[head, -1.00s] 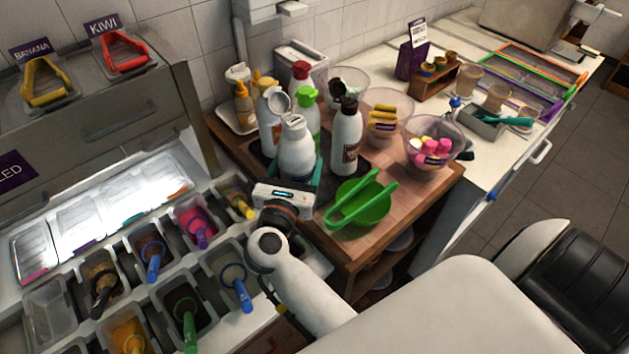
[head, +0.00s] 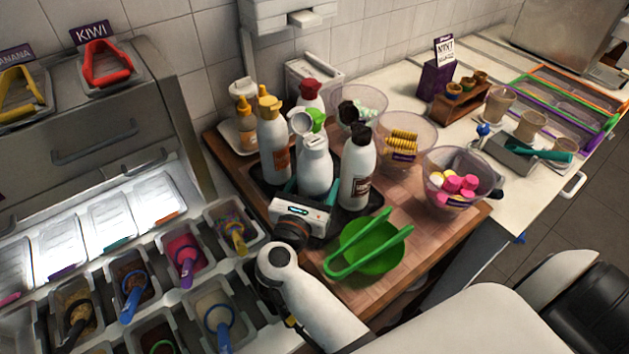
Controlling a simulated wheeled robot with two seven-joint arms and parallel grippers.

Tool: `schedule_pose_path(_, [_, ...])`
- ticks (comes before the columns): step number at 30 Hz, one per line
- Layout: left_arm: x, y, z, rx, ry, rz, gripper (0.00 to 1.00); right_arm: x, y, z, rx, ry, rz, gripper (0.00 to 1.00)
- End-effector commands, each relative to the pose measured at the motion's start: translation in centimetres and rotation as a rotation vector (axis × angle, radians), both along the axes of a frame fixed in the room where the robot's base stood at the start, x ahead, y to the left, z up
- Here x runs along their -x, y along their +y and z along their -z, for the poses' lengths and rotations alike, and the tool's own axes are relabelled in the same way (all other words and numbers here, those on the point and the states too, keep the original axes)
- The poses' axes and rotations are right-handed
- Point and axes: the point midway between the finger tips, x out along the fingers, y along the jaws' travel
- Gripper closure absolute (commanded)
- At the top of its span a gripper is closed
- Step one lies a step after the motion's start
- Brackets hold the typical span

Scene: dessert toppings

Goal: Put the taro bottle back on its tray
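A white bottle with a grey cap and a flipped-open lid (head: 315,168) stands upright at the front of the bottle group in the head view. No name can be read on it, so I cannot confirm it is taro. My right gripper (head: 313,190) has teal fingers on both sides of its lower body and looks shut on it. The dark tray (head: 262,180) lies under and around the bottles. The gripper hides the bottle's base, so I cannot tell whether it touches the tray. My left gripper is not in view.
A black-capped bottle (head: 357,172) stands close on the right, an orange-capped bottle (head: 273,145) on the left. Red-capped (head: 310,94) and green-capped bottles are behind. A green bowl with tongs (head: 370,245) sits in front right. Clear bowls (head: 432,170) stand farther right.

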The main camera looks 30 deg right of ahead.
Motion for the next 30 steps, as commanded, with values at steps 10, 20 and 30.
schedule_pose_path(10, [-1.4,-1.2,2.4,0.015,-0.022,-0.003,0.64,-0.1,0.0,3.4,0.004,-0.009,-0.002,0.53])
schedule_pose_path(20, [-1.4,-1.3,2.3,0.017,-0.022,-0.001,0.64,-0.1,0.0,3.4,0.003,-0.010,-0.001,0.53])
schedule_pose_path(30, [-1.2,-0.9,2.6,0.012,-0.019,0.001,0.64,0.0,0.0,3.9,0.000,-0.001,-0.001,0.09])
